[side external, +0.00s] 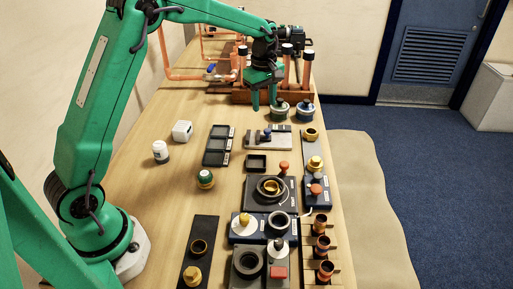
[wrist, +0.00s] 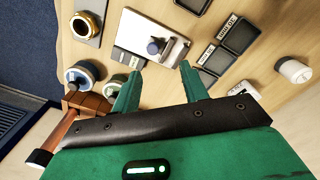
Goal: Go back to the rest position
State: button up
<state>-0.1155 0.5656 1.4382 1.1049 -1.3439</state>
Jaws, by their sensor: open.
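My gripper (side external: 264,102) is at the far end of the table, above the wood and in front of the copper pipe manifold (side external: 306,70). In the wrist view its two green fingers (wrist: 160,88) are spread apart with nothing between them. A light plate with a dark blue knob (wrist: 153,46) lies beyond the fingertips. The same plate shows in the side view (side external: 280,143), nearer the camera than the gripper.
Ring fixtures (side external: 270,187) and copper cups (side external: 322,245) crowd the near right. The table's left middle is mostly clear.

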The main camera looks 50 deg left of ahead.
jog(key=s+d+r+m+t, duration=0.2)
jog(key=s+d+r+m, duration=0.2)
jog(key=s+r+m, duration=0.65)
jog(key=s+d+m+t, duration=0.2)
jog(key=s+m, duration=0.4)
jog(key=s, duration=1.4)
jog(key=shift+t, duration=0.6)
jog(key=shift+s+d, duration=0.1)
jog(key=shift+c, duration=0.3)
